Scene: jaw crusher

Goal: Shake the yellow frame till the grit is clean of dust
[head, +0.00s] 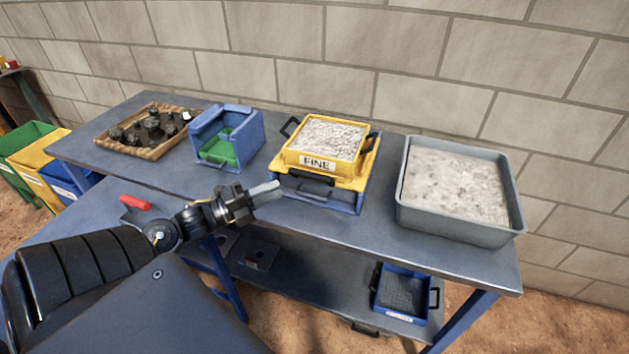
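The yellow frame (346,167), labelled FINE, holds pale grey grit (328,138). It sits on a blue box (318,194) on the bench, with black handles at its sides and front. How dusty the grit is cannot be told from here. My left gripper (267,191) is in front and to the left of the frame, apart from its front handle. Its pale fingers show edge-on, so I cannot tell whether they are open or shut. No held object shows. My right gripper is not in view.
A grey tub (462,228) of pale material stands right of the frame. Left of it are a blue open bin (250,130) with green inside and a wicker tray (147,152) of dark lumps. A blue sieve-like box (385,310) is on the lower shelf. The block wall stands close behind.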

